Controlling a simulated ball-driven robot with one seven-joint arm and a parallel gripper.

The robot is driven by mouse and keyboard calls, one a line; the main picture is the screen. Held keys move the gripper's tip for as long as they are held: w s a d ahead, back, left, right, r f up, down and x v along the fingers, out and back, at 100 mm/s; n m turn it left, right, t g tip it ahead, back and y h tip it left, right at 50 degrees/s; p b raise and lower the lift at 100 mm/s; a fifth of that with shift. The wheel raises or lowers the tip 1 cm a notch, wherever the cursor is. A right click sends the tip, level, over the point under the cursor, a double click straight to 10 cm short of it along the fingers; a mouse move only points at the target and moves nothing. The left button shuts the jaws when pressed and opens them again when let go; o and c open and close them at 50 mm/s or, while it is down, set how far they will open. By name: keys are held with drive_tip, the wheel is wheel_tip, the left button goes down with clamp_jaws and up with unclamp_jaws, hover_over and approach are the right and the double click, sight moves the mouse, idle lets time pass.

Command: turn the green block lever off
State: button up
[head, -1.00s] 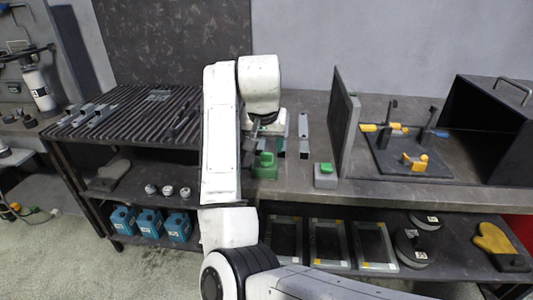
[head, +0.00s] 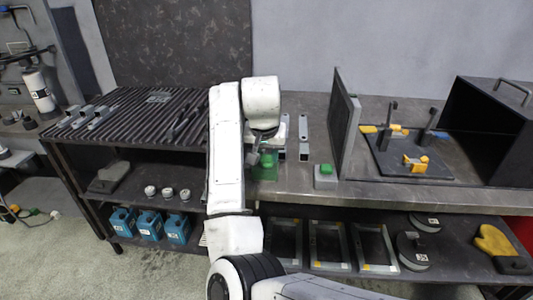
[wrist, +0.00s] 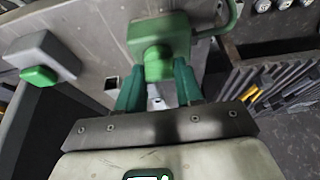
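The green block lever (head: 267,160) stands at the front of the grey bench, partly hidden by my arm in the head view. In the wrist view, its square green block (wrist: 158,30) has a rounded green part (wrist: 158,66) pointing toward my gripper. My gripper (wrist: 158,88) has two green fingers, spread apart, with a gap between them. The rounded part lies at the far end of that gap, near the fingertips. I cannot tell whether the fingers touch it. In the head view my gripper (head: 254,157) is beside the block, its fingers mostly hidden.
A grey box with a green button (head: 325,176) sits right of the lever and also shows in the wrist view (wrist: 42,58). An upright grey panel (head: 344,122) stands beyond it. Metal brackets (head: 304,137) stand behind. A slatted rack (head: 135,118) lies left.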

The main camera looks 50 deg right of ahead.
drive_tip(key=c, duration=0.5)
drive_tip(key=shift+r+p, duration=0.2)
drive_tip(key=shift+p, duration=0.4)
drive_tip(key=n+p, duration=0.2)
drive_tip(key=p, duration=0.1)
drive_tip(key=n+p, duration=0.1)
drive_tip(key=shift+s+d+r+t+y+p, duration=0.15)
drive_tip(key=shift+r+t+y+p, duration=0.15)
drive_tip(key=shift+y, duration=0.1)
drive_tip(key=n+y+p, duration=0.1)
drive_tip(key=n+p, duration=0.1)
drive_tip(key=p, duration=0.2)
drive_tip(key=n+t+y+p, duration=0.1)
drive_tip(key=n+p, duration=0.2)
drive_tip(key=p, duration=0.1)
drive_tip(key=shift+d+f, duration=0.1)
drive_tip(key=shift+d, duration=0.05)
drive_tip(key=n+y+p, duration=0.1)
drive_tip(key=n+p, duration=0.3)
drive_tip(key=n, duration=0.1)
drive_tip(key=shift+d+f+y, duration=0.1)
drive_tip(key=shift+f+y, duration=0.05)
drive_tip(key=shift+y, duration=0.25)
drive_tip(key=n+y+p, duration=0.1)
drive_tip(key=n, duration=0.1)
drive_tip(key=n+p, duration=0.1)
drive_tip(key=n, duration=0.1)
drive_tip(key=shift+f+n+g+y, duration=0.15)
drive_tip(key=shift+n+g+y, duration=0.25)
